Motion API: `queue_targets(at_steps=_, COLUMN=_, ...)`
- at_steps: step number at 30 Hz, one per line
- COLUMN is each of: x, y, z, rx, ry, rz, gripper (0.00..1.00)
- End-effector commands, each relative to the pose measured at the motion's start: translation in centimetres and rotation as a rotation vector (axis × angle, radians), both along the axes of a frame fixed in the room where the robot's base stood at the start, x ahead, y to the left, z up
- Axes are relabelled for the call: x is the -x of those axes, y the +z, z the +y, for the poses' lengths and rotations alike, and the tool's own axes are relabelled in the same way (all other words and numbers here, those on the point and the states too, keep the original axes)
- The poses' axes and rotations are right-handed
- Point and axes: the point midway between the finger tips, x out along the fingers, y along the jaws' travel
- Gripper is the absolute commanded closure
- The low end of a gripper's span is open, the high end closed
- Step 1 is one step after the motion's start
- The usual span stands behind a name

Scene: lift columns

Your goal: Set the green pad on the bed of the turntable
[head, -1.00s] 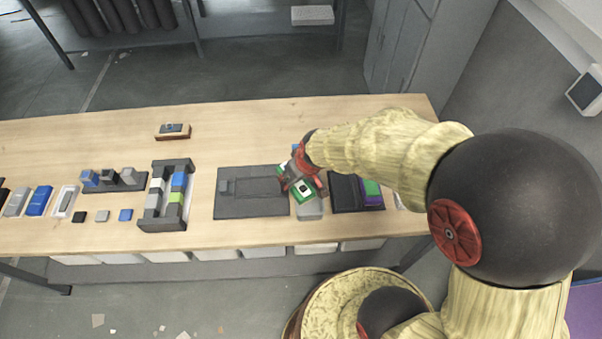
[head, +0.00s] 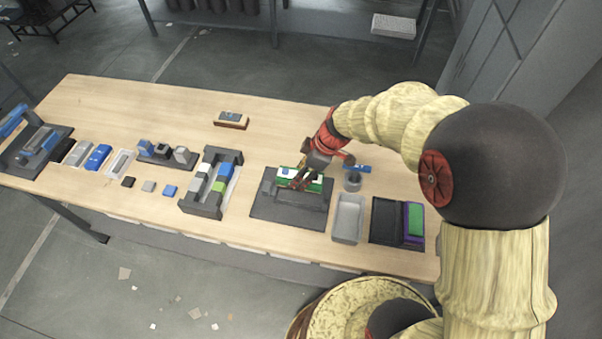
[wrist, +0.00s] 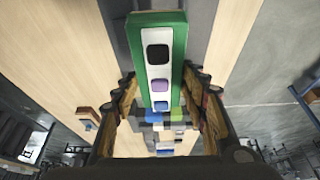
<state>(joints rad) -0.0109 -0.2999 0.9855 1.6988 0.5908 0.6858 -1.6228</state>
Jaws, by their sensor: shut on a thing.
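My gripper (head: 303,178) is shut on the green pad (head: 316,187). The pad is a long green piece with a white strip on top. In the wrist view the pad (wrist: 158,70) runs away from between the two fingers, and dark, purple and blue squares show on its strip. In the head view the pad is over the back part of a dark grey base plate (head: 262,210), which has a raised grey block at its front. I take this plate for the turntable. The pad and my gripper hide part of its bed, and I cannot tell whether the pad touches it.
Right of the plate are an empty grey tray (head: 348,222), a grey cup with a blue piece (head: 357,169), and a black tray (head: 385,217) beside a purple holder with a green block (head: 416,219). A dark rack (head: 205,210) with coloured blocks stands to the left.

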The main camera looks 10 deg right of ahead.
Motion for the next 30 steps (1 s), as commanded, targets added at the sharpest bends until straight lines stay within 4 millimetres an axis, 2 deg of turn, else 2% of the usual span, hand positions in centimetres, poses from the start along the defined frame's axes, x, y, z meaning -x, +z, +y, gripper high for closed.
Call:
queue_targets(at_steps=5, x=0.0, y=-0.8, z=0.0, rx=0.0, ry=-0.001, rz=0.0, gripper=0.95)
queue_targets(at_steps=19, x=0.0, y=-5.0, z=0.0, rx=0.0, ry=-0.001, rz=-0.001, gripper=0.95)
queue_targets(at_steps=30, x=0.0, y=-5.4, z=0.0, rx=0.0, ry=-0.003, rz=-0.001, gripper=0.95)
